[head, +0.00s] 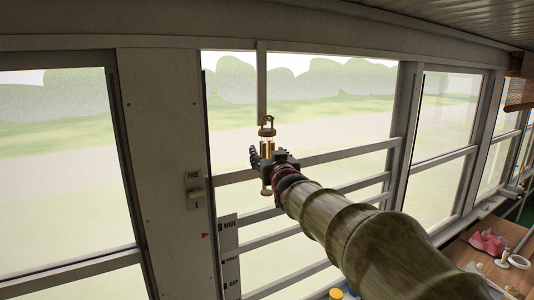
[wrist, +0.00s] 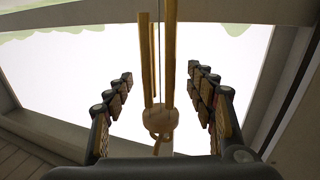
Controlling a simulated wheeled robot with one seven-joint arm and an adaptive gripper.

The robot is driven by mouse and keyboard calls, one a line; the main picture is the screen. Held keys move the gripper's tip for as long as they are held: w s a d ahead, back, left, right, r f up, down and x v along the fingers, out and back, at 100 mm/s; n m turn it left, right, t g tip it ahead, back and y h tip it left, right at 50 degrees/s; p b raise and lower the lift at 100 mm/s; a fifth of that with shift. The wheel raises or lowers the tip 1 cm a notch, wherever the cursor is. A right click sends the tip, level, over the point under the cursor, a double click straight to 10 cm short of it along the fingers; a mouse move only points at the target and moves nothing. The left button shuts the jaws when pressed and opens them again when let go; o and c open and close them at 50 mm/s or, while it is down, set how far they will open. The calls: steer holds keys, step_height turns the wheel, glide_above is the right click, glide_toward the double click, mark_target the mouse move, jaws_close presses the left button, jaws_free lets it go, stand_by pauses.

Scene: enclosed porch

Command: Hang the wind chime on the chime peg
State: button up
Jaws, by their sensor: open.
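The wind chime (head: 266,149) has brass tubes, a round wooden top with a loop above it, and a wooden piece below. In the head view it is upright in front of the window, just under the lower end of a vertical bar. My gripper (head: 272,161) is level with its tubes. In the wrist view the chime's wooden disc (wrist: 158,121) and tubes stand between the two fingers of my gripper (wrist: 164,92), with a gap on each side. The gripper is open. I cannot make out the chime peg, or whether the loop rests on it.
Window bars (head: 350,152) run behind the chime. A post with a switch plate (head: 195,190) stands at left, with a labelled strip (head: 229,245) below. A wooden table (head: 470,252) at lower right holds a pink cloth (head: 487,242) and a white ring (head: 519,262).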

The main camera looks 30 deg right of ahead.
steer(key=v, duration=1)
steer(key=shift+s, duration=0.2)
steer(key=s+a+f+n+g+y+b, duration=0.1)
steer(key=s+a+f+g+b, duration=0.3)
steer(key=f, duration=1.4)
steer(key=s+a+f+n+g+y+b, duration=0.1)
steer(key=s+a+f+g+b, duration=0.3)
steer(key=s+f+b, duration=0.9)
steer(key=s+a+f+n+g+y+b, duration=0.1)
steer(key=s+a+f+g+y+b, duration=0.2)
steer(key=f, duration=2)
steer(key=shift+s+a+g+b, duration=0.4)
steer(key=shift+s+a+b, duration=2.3)
steer(key=shift+s, duration=2.1)
steer(key=shift+d, duration=0.15)
